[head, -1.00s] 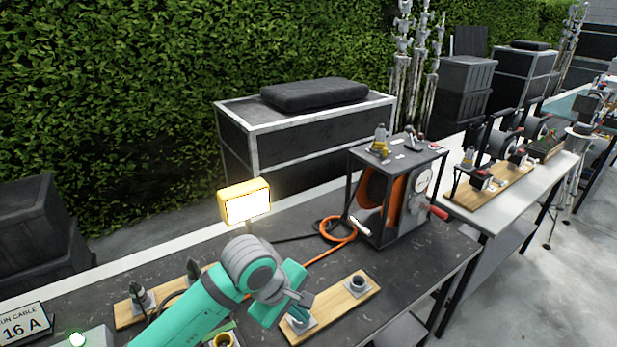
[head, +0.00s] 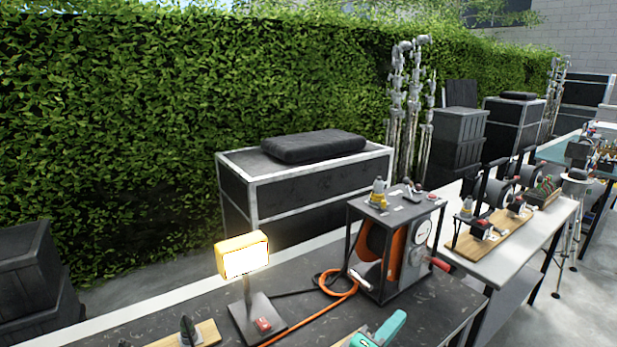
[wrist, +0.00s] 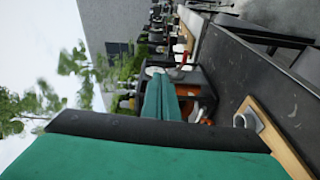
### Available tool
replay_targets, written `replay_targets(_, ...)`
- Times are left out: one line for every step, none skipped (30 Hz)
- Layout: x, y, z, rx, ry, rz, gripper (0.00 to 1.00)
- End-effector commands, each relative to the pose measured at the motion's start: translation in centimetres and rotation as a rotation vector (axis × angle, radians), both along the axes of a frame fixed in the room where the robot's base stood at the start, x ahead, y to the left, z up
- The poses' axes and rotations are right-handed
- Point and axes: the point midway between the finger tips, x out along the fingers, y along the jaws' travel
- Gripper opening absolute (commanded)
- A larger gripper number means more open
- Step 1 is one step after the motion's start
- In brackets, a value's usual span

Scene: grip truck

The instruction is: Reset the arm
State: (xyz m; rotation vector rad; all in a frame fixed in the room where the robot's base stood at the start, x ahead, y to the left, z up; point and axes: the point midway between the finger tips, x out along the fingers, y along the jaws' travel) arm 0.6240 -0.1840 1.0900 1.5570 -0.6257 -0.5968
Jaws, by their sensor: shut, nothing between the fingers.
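My gripper (wrist: 160,98) is teal and shows in the wrist view, pointing away over the dark bench; its fingers are shut with nothing between them. In the head view only a small teal part of my arm (head: 388,328) shows at the bottom edge, right of centre. The rest of the arm is out of frame there. In the wrist view a dark band and a large teal surface of my own arm fill the bottom.
A lit yellow lamp (head: 242,257) stands on the dark bench (head: 440,305). A caged orange cable reel (head: 392,240) with an orange cable (head: 330,305) is behind. A wooden board with a round socket (wrist: 245,118) lies near my gripper in the wrist view.

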Motion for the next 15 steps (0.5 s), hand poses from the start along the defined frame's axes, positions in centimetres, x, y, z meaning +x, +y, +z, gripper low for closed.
replay_targets(-0.3, -0.1, -0.5, -0.024, -0.015, 0.028, 0.00)
replay_targets(-0.4, 0.0, -0.6, -0.032, -0.030, 0.050, 0.00)
replay_targets(-0.6, 0.2, -1.0, -0.040, -0.047, 0.077, 0.00)
replay_targets(-0.7, 0.4, -1.3, -0.046, -0.057, 0.099, 0.00)
replay_targets(-0.9, 0.6, -1.6, -0.049, -0.068, 0.120, 0.00)
replay_targets(-1.1, 0.9, -2.1, -0.050, -0.080, 0.150, 0.00)
replay_targets(-1.3, 1.1, -2.6, -0.051, -0.087, 0.173, 0.00)
replay_targets(-1.6, 1.3, -3.0, -0.050, -0.096, 0.197, 0.00)
replay_targets(-1.9, 1.6, -3.7, -0.046, -0.105, 0.227, 0.00)
replay_targets(-2.2, 1.9, -4.2, -0.041, -0.110, 0.250, 0.00)
replay_targets(-2.6, 2.2, -4.8, -0.036, -0.115, 0.273, 0.00)
replay_targets(-3.0, 2.5, -5.6, -0.024, -0.121, 0.305, 0.00)
replay_targets(-3.4, 2.8, -6.2, -0.014, -0.124, 0.327, 0.00)
replay_targets(-3.9, 3.1, -6.9, -0.004, -0.126, 0.350, 0.00)
replay_targets(-4.5, 3.5, -7.7, 0.015, -0.131, 0.380, 0.00)
